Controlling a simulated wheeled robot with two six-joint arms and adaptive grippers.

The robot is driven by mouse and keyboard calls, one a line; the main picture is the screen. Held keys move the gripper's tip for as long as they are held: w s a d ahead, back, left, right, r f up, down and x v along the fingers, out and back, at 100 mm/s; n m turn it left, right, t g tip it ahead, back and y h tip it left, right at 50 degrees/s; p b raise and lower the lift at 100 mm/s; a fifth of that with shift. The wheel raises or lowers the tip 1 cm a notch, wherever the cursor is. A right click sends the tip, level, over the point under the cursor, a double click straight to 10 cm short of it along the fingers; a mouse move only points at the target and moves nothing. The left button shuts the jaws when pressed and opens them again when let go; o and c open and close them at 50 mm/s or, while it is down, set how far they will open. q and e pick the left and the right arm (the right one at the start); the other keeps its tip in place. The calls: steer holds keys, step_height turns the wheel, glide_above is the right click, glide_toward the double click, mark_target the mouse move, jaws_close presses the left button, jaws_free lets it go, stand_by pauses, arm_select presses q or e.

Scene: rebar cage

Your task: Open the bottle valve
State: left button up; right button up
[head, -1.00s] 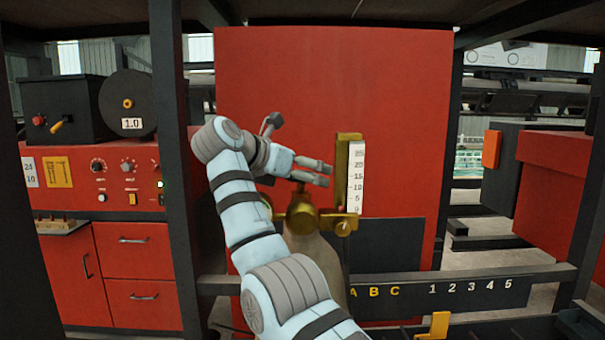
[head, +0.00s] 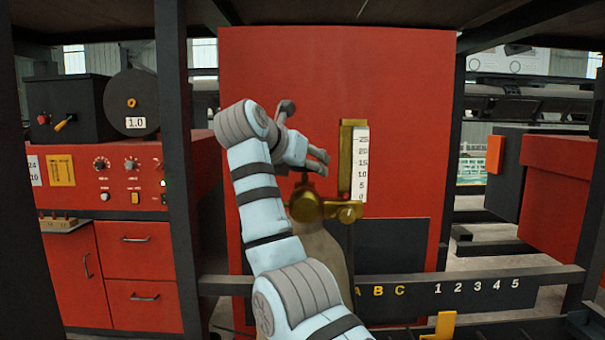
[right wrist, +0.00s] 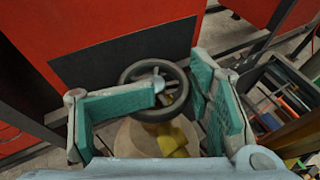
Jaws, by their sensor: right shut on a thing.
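The gas bottle (head: 328,262) is a dull brown cylinder standing upright in front of the red panel. A brass valve body (head: 305,205) sits on its top, with a gauge (head: 360,165) with a white scale beside it. In the right wrist view a dark round handwheel (right wrist: 183,75) with a light hub sits over the bottle top (right wrist: 135,137). My right gripper (head: 318,163) is just above the valve. In the wrist view its teal-padded fingers (right wrist: 176,92) are shut on the handwheel, one pad across it and one at its right rim. My left gripper is not in view.
A red panel (head: 400,100) stands close behind the bottle. A dark rail with letters and numbers (head: 480,286) crosses in front at lower right. A dark post (head: 172,150) and a red control cabinet (head: 90,185) are to the left. A red box (head: 560,190) is at right.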

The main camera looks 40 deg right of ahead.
steer(key=n+t+y+b, duration=0.1)
steer(key=d+f+n+t+b, duration=0.1)
steer(key=b, duration=0.1)
steer(key=shift+s+f+n+y, duration=0.25)
steer(key=shift+s+n+y, duration=0.05)
steer(key=shift+y, duration=0.1)
jaws_close()
steer(key=shift+d+r+n+t+y+b, duration=0.1)
steer(key=shift+d+n+t+y+b, duration=0.05)
steer(key=shift+n+t+y+b, duration=0.8)
steer(key=shift+c, duration=2.1)
jaws_free()
steer(key=shift+w+a+r+n+t+y, duration=0.2)
steer(key=shift+a+n+t+y, duration=0.3)
steer(key=shift+n+t, duration=0.2)
steer(key=o, duration=0.4)
steer(key=shift+a+r+n+t+y+b, duration=0.35)
steer(key=shift+r+n+y, duration=0.1)
steer(key=shift+n, duration=0.1)
steer(key=shift+c, duration=0.2)
steer(key=shift+o, duration=0.3)
